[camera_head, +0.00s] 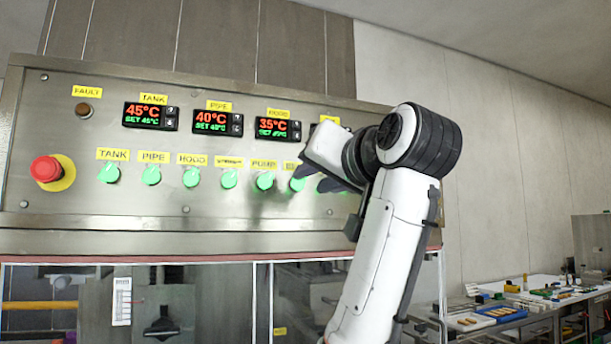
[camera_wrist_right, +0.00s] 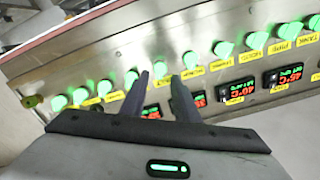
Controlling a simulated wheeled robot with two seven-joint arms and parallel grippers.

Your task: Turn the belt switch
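The belt switch (camera_head: 297,184) is a green lit knob beneath a partly covered yellow label, sixth from the left in the row on the steel control panel. My right gripper (camera_head: 318,177) is at the panel beside it and hides part of that area. In the right wrist view the gripper (camera_wrist_right: 161,78) has its two dark fingers apart, with a green knob (camera_wrist_right: 160,69) between their tips. This looks like the belt switch by its place in the row. I cannot tell whether the fingers touch it. My left gripper is not in view.
The pump switch (camera_head: 264,181) is a close neighbour on the left. A red emergency button (camera_head: 46,169) is at the far left, and temperature displays (camera_head: 210,121) sit above the knobs. A table (camera_head: 540,285) with trays stands at the lower right.

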